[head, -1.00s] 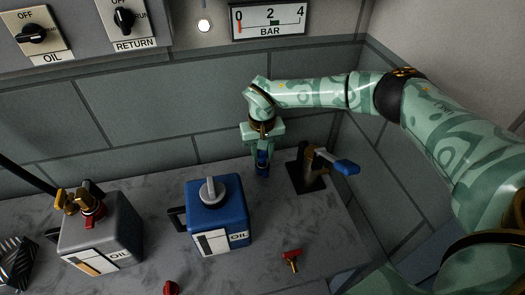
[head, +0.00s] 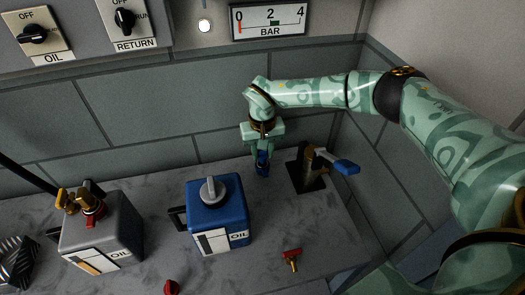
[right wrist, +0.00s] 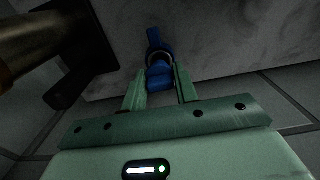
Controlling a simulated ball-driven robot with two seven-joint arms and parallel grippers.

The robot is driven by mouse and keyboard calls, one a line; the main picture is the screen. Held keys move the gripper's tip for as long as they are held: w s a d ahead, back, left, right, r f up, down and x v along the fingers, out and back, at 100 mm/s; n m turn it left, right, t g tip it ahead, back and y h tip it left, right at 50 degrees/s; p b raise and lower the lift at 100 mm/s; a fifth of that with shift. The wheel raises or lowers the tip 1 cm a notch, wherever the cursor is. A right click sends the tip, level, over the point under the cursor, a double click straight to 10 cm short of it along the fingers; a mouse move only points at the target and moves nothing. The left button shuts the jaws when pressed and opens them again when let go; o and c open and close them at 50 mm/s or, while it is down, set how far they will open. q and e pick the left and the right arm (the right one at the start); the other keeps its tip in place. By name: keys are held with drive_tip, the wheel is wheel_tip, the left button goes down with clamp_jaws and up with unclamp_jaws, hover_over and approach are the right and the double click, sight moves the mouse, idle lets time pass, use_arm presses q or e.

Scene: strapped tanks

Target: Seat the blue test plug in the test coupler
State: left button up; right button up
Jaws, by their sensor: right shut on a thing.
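The blue test plug (head: 262,165) is between the fingertips of my right gripper (head: 262,152), close to the worktop near the back wall. In the right wrist view the plug (right wrist: 158,72) sits between the two green fingers (right wrist: 159,88), which are shut on it. The test coupler seems to be the brass fitting (head: 309,165) with a blue lever on a black base, just right of the plug and apart from it. Its brass body (right wrist: 28,42) shows large at the left of the right wrist view. My left gripper is not in view.
A blue oil tank (head: 217,215) with a grey cap stands left of the gripper. A grey oil tank (head: 118,226) with brass and red fittings is farther left. A red-handled brass piece (head: 291,258) lies in front of the coupler. Bare worktop (head: 275,215) lies between.

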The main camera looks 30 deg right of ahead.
drive_tip(key=shift+f+b, duration=0.45)
drive_tip(key=shift+f, duration=0.7)
drive_tip(key=o, duration=1)
drive_tip(key=shift+r, duration=0.15)
wheel_tip(320, 180, up, 16)
drive_tip(key=p, duration=0.4)
